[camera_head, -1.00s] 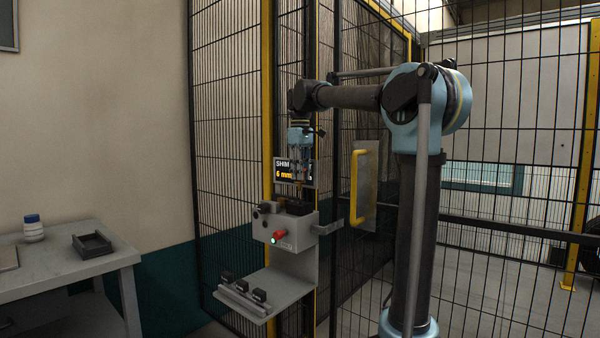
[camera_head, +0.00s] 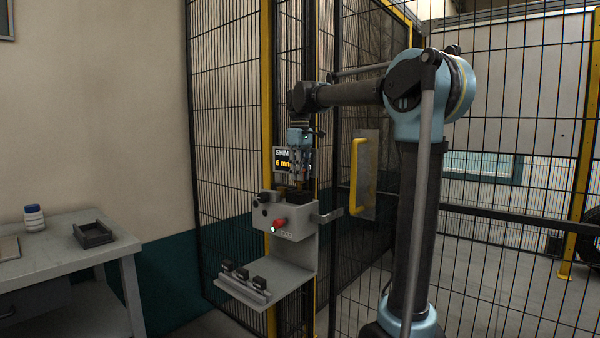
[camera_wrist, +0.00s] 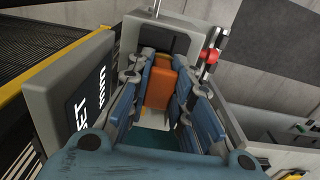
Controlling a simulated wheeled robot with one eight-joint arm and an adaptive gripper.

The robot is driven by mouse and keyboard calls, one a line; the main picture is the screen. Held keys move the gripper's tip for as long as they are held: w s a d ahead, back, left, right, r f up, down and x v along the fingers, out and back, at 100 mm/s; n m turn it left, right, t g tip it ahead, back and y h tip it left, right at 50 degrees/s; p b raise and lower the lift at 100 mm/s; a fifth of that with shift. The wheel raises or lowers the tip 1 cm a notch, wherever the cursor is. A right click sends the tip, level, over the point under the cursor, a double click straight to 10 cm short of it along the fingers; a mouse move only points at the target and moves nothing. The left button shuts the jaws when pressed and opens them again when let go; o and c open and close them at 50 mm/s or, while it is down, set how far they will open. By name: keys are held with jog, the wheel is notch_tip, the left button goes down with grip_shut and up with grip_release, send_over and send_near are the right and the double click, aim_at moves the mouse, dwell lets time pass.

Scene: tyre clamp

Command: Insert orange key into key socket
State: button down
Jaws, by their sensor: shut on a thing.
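My gripper (camera_head: 299,174) points down just above the top of the grey control box (camera_head: 291,218). In the wrist view its blue fingers (camera_wrist: 160,90) are shut on the orange key (camera_wrist: 159,86), which sits between them. The lower end of the key is not clear, and I cannot tell whether it is in the socket. The key socket itself is hidden or not distinct under the gripper at the box top. The box also shows in the wrist view (camera_wrist: 130,50), with a dark part (camera_wrist: 163,39) just beyond the key.
A shim display (camera_head: 283,161) stands close behind the gripper. A red button (camera_head: 279,224) is on the box front. A shelf below (camera_head: 285,280) carries several black blocks. Mesh fence and a yellow door handle (camera_head: 356,175) are to the right. A table (camera_head: 60,262) is at left.

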jog(key=shift+f, duration=1.45)
jog(key=shift+f, duration=0.15)
jog(key=c, duration=1.4)
grip_release()
jog(key=shift+o, duration=0.2)
